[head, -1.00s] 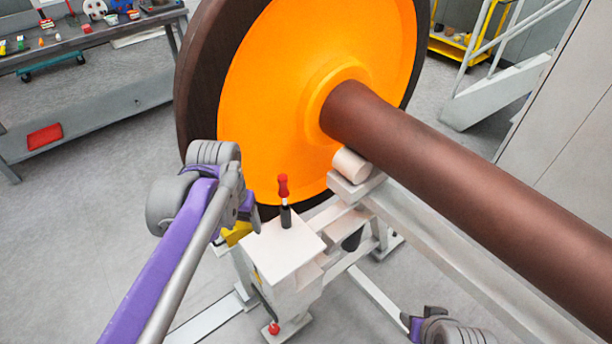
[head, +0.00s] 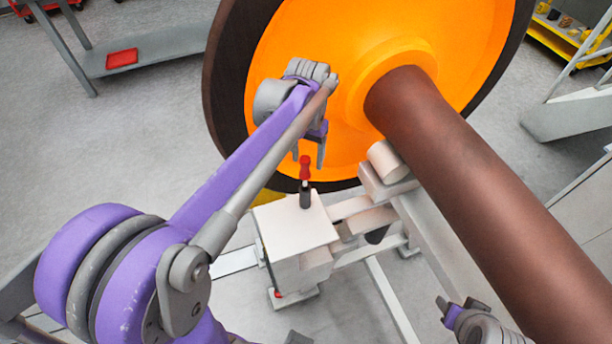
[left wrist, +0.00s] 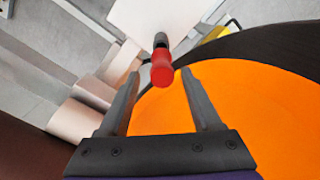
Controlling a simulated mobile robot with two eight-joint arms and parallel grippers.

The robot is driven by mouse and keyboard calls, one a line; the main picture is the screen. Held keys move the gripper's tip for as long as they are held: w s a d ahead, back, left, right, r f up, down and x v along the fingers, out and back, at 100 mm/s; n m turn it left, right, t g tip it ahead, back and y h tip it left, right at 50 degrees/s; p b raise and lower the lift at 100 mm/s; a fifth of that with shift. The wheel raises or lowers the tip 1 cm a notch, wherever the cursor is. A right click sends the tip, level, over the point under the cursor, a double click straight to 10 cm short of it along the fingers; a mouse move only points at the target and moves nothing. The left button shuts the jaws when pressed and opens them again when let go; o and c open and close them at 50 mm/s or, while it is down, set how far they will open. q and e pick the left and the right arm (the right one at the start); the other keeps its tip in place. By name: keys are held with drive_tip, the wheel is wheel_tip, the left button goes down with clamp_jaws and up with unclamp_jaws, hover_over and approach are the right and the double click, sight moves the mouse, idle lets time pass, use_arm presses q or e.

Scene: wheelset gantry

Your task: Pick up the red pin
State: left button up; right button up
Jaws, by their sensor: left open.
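The red pin (head: 305,167) stands upright on the pale block (head: 292,226) of the gantry, with a red knob on top and a dark shank below. My left gripper (head: 308,160) is open and empty, pointing down at the pin's red knob from the wheel side. In the left wrist view the red pin (left wrist: 161,66) shows between and just beyond the tips of the two open fingers (left wrist: 160,78); I see no contact.
The big orange wheel (head: 310,50) with its dark rim rises behind my left gripper. The brown axle (head: 470,170) runs to the lower right beside a pale roller (head: 388,160). A grey bench shelf (head: 160,50) with a red tray (head: 122,58) stands at the far left.

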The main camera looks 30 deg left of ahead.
sight(305, 173)
use_arm(q)
drive_tip(key=f, duration=0.5)
drive_tip(key=shift+s+a, duration=0.15)
drive_tip(key=shift+s, duration=0.25)
drive_tip(key=shift+f, duration=0.4)
clamp_jaws()
